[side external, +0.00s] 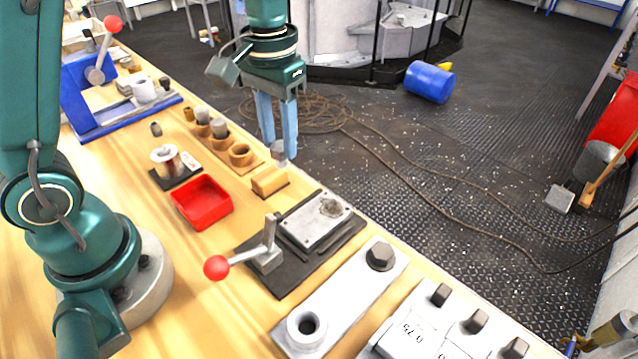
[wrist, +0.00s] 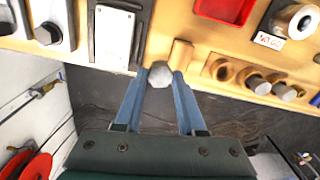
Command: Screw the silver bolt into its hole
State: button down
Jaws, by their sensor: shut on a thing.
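My gripper (side external: 279,147) is shut on the silver bolt (side external: 279,153), high over the far edge of the wooden bench. In the wrist view the bolt's grey six-sided head (wrist: 160,75) sits between the tips of the blue fingers (wrist: 161,82). The bolt's shank cannot be made out. A pale metal plate (side external: 341,293) lies at the bench's near right. It has a round collar with a dark hole (side external: 307,325) at its near end and a dark hex bolt (side external: 380,256) at its far end. My gripper is well away from this plate.
A toggle clamp with a red knob (side external: 216,267) stands beside a bolted plate (side external: 316,221).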

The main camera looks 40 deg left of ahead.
jog(key=shift+s+d+f+m, duration=0.25)
jog(key=shift+s+d+m, duration=1.3)
jog(key=shift+s+d, duration=1.3)
jog(key=shift+s+d+f+m, duration=0.3)
jog(key=shift+s+d+m, duration=1.3)
jog(key=shift+d, duration=2.25)
jog(key=shift+s+d+f+m, duration=0.25)
jog(key=shift+s+d+m, duration=1.2)
jog(key=shift+s+d, duration=1.45)
jog(key=shift+w+d+f, duration=0.25)
jog(key=shift+f, duration=0.45)
jog(key=shift+w+d+f, duration=0.2)
jog(key=shift+w+f, duration=0.05)
jog(key=shift+f, duration=0.4)
jog(key=shift+c, duration=2.1)
grip_release()
jog(key=shift+r, duration=0.15)
